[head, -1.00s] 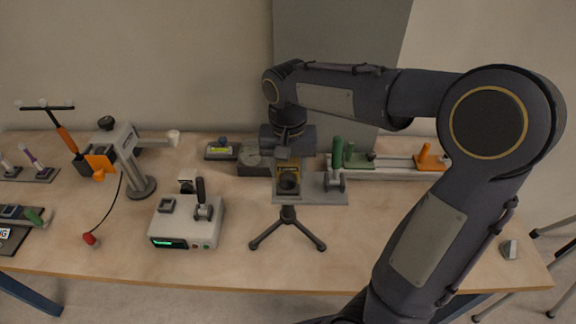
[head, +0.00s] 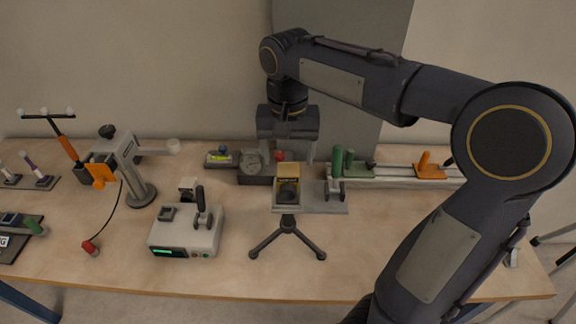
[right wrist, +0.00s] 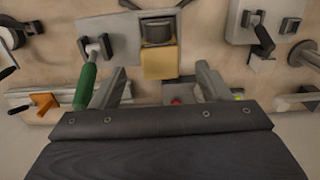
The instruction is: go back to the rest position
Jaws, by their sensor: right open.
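My right gripper (head: 287,153) hangs open and empty over the back middle of the table. Its two fingers point down, apart from each other, behind a grey fixture with a yellow block (head: 291,172) and a dark round cup (head: 288,190). In the right wrist view the open fingers (right wrist: 160,85) show with nothing between them, and the yellow block (right wrist: 160,63) lies beyond the tips. My left gripper is not in view.
A green-handled lever (head: 337,160) stands close right of my right gripper. A rail with an orange clamp (head: 428,168) lies further right. A black tripod (head: 287,236), a white device (head: 185,235) and a grey stand (head: 130,165) are in front and left. Front right tabletop is clear.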

